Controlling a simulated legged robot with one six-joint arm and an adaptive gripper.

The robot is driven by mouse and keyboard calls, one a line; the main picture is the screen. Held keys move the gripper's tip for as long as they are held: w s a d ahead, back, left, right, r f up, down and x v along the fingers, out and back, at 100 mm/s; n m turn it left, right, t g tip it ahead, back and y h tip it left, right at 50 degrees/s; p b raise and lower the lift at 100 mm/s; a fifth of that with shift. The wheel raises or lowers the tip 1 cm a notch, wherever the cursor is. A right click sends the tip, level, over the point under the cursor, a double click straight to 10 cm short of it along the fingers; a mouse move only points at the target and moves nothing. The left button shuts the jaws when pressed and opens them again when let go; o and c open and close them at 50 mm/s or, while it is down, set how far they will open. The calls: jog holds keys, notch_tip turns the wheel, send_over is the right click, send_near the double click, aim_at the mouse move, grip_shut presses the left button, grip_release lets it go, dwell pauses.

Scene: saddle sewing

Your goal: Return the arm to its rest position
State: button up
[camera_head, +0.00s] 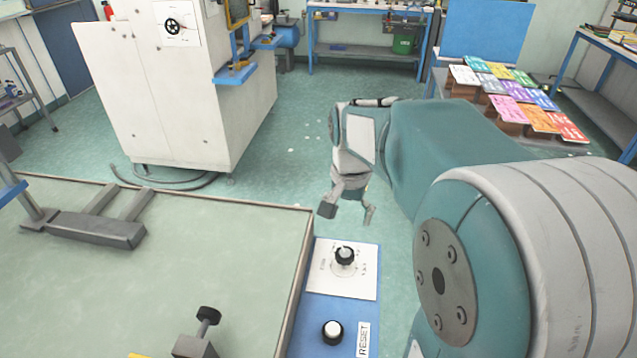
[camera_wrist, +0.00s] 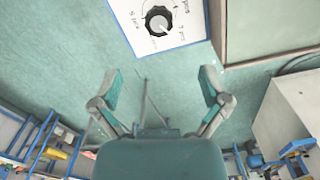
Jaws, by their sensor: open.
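My arm stretches out from the right side of the head view. My gripper (camera_head: 347,211) hangs at its far end, pointing down, over the floor just beyond a blue control panel (camera_head: 313,314). In the wrist view my gripper (camera_wrist: 158,92) has its two fingers spread wide with nothing between them. The panel's white plate with a black knob (camera_head: 344,256) is nearer than the gripper in the head view. The same black knob (camera_wrist: 158,21) shows at the top of the wrist view, apart from the fingers.
A pale green table (camera_head: 150,285) with a dark metal bracket (camera_head: 88,226) fills the lower left. A white-topped knob (camera_head: 332,331) sits on the panel beside a RESET label. A large white cabinet (camera_head: 160,90) stands behind. Green floor lies between.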

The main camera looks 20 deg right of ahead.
jog(key=s+a+r+n+t, duration=0.4)
jog(key=s+a+n, duration=0.5)
jog(key=s, duration=0.3)
jog(key=shift+s+a+r+n+t, duration=0.15)
jog(key=shift+s+a+n+t, duration=0.2)
jog(key=shift+a+t, duration=0.5)
